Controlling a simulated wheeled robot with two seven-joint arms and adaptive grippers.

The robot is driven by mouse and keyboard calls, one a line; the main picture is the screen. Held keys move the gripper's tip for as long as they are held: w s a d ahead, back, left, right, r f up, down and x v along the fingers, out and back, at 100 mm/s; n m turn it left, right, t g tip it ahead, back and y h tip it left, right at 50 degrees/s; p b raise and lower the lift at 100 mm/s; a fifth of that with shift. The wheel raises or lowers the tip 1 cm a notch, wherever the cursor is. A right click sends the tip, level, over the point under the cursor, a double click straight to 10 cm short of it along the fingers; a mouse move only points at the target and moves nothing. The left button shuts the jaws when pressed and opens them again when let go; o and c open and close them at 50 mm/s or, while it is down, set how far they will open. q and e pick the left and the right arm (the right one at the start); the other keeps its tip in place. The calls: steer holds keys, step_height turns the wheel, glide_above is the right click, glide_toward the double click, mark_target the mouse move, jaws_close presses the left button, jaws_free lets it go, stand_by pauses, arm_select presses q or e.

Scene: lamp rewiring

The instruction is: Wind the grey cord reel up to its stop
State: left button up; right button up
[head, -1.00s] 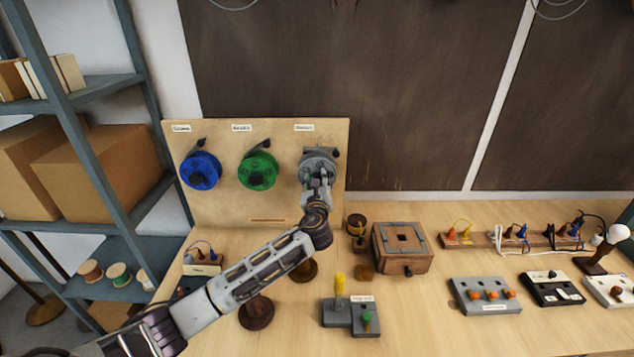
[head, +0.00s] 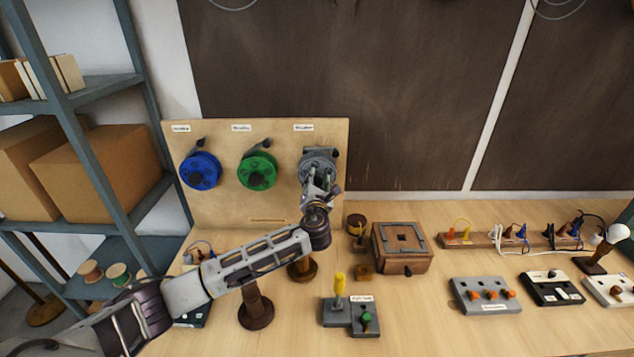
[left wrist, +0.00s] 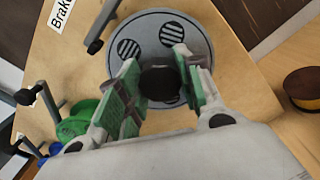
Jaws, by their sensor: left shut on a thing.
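The grey cord reel (head: 318,160) is the right one of three reels on an upright wooden board (head: 222,207). My left gripper (head: 318,183) is at the front of the reel, its fingers pointing at the board. In the left wrist view the reel's grey slotted disc (left wrist: 150,27) fills the upper middle. The green-padded fingers of my gripper (left wrist: 158,72) are shut on the dark knob (left wrist: 160,83) at the disc's front. The fingers hide part of the disc. A dark lever (left wrist: 96,44) stands beside it. My right gripper is not in view.
A green reel (head: 257,171) and a blue reel (head: 200,171) hang to the left, each with a small lever above. A wooden box (head: 402,250) and a lever box (head: 338,310) stand on the bench. A shelf (head: 105,90) is at the far left.

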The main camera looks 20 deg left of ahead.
arm_select(q)
steer(key=shift+f+m, duration=0.25)
steer(key=shift+m, duration=0.45)
steer(key=o, duration=0.9)
steer(key=shift+o, duration=0.7)
steer(key=shift+r, duration=0.1)
steer(key=v, duration=1.2)
steer(key=shift+r, duration=0.1)
